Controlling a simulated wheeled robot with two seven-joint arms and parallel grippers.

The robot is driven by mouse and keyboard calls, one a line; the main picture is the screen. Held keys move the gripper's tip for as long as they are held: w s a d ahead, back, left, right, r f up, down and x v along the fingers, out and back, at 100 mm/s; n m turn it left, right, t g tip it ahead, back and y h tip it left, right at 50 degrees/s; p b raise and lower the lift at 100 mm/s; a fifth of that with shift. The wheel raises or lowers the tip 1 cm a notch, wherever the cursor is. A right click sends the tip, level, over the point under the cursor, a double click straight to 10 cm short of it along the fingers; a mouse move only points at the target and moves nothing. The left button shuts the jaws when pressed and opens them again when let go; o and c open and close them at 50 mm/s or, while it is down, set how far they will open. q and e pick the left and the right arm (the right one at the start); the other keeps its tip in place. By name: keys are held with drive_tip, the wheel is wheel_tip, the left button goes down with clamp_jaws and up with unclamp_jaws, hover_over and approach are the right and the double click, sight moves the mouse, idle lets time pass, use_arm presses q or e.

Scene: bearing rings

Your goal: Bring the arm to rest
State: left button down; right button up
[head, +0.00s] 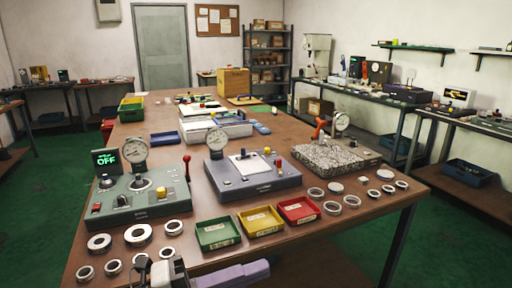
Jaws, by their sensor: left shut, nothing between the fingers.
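My left gripper (160,270) shows at the bottom edge of the head view, at the front edge of the wooden table (330,232). It is shut and empty, close to several metal bearing rings at the table's front left; one large ring (138,234) lies flat just behind it. A lavender part of my own arm shows beside it. The lower part of the gripper is cut off by the frame. My right gripper is not in view.
A green gauge station (140,205), a grey-blue gauge station (252,182) and a granite plate (335,158) stand behind. Green (217,233), yellow (259,221) and red (298,210) trays sit in front. More rings (352,202) lie at the right.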

use_arm(q)
drive_tip(key=w+a+f+n+t+y, duration=0.1)
drive_tip(key=a+f+n+t+y, duration=1)
drive_tip(key=f+n, duration=0.8)
drive_tip(key=s+a+f+n+g+y, duration=0.2)
drive_tip(key=s+f+n+g, duration=0.2)
drive_tip(key=s+f, duration=0.4)
drive_tip(key=s+a+f+n+g+y, duration=0.2)
drive_tip(key=s+f+n+g, duration=0.3)
drive_tip(key=s+f, duration=0.4)
drive_tip(key=shift+a+f+n+y, duration=0.15)
drive_tip(key=shift+f+n+y, duration=0.2)
drive_tip(key=shift+n, duration=0.45)
